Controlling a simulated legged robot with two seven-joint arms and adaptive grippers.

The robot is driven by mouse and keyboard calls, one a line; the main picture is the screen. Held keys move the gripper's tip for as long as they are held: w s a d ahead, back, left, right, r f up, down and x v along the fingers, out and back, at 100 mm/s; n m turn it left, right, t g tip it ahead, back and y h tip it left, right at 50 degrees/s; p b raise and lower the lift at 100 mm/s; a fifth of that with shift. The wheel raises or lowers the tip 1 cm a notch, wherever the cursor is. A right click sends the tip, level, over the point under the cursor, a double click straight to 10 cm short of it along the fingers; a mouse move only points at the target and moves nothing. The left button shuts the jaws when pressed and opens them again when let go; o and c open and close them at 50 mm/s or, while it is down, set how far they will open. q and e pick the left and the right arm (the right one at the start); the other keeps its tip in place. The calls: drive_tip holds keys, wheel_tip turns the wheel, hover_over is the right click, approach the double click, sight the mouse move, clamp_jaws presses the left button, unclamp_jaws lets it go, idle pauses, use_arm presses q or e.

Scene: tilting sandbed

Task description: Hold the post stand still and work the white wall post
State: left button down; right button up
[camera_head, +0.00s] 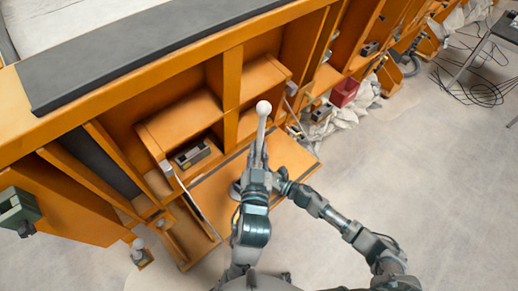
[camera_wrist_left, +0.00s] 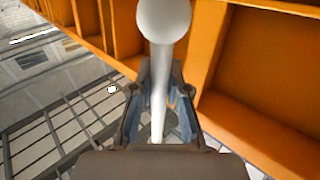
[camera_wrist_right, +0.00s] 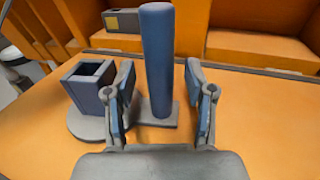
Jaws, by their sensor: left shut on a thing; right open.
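The white wall post (camera_head: 262,130) has a round ball top and rises from my left gripper (camera_head: 257,168) in the head view. In the left wrist view the post (camera_wrist_left: 161,75) runs between the fingers of my left gripper (camera_wrist_left: 158,105), which is shut on it. My right gripper (camera_wrist_right: 163,95) is open, with a blue-grey upright cylinder (camera_wrist_right: 157,60) on a square plate between or just beyond its fingers. A grey square socket (camera_wrist_right: 88,92) on a round base stands left of it. I cannot tell which of these is the post stand. The post's lower end is hidden.
An orange wooden frame with open compartments (camera_head: 190,110) fills the left and back. An orange board (camera_wrist_right: 250,115) lies under the cylinder and socket. A dark box (camera_head: 192,154) sits in one compartment. The floor (camera_head: 420,170) at right is clear; cables (camera_head: 480,92) lie farther off.

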drive_tip(key=v, duration=1.2)
drive_tip(key=shift+w+f, duration=0.1)
